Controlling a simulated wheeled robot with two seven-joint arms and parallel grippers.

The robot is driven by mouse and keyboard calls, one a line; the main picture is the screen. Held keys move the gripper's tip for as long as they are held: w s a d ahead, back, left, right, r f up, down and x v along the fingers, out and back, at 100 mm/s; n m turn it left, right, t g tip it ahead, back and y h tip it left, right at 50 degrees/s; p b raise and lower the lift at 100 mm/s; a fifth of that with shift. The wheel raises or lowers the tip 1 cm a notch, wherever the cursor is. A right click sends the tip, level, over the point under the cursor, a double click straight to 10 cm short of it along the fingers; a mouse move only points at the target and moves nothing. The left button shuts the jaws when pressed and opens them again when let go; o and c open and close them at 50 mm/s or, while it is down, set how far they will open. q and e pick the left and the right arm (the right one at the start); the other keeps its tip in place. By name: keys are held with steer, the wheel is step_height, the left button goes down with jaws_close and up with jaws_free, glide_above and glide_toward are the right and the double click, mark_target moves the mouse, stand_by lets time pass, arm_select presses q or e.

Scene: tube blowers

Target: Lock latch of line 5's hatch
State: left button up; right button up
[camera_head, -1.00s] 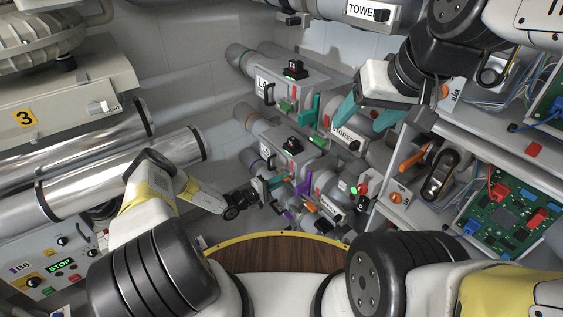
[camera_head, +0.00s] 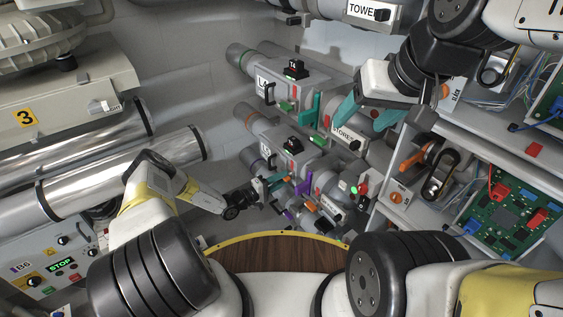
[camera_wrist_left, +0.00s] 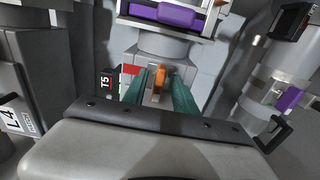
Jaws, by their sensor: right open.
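In the left wrist view a black T5 label (camera_wrist_left: 107,82) with a red patch beside it is fixed to a grey pipe unit. An orange latch handle (camera_wrist_left: 160,80) stands upright beside it. My left gripper (camera_wrist_left: 161,84) has its two teal fingers on either side of this handle; whether they press on it is unclear. In the head view my left gripper (camera_head: 277,183) is low among the small pipe units, where the latch is too small to make out surely. My right gripper (camera_head: 368,112) is open and empty, with its teal fingers wide apart above the pipe units.
Larger units with black-and-red tops (camera_head: 294,70) stand behind. A purple handle (camera_wrist_left: 176,14) is above the orange one in the left wrist view. An L4 unit (camera_wrist_left: 22,117) is at left. Shelves with a circuit board (camera_head: 500,215) are at right.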

arm_select(q)
steer(key=v, duration=0.7)
steer(key=shift+s+a, duration=0.25)
steer(key=shift+a, duration=0.05)
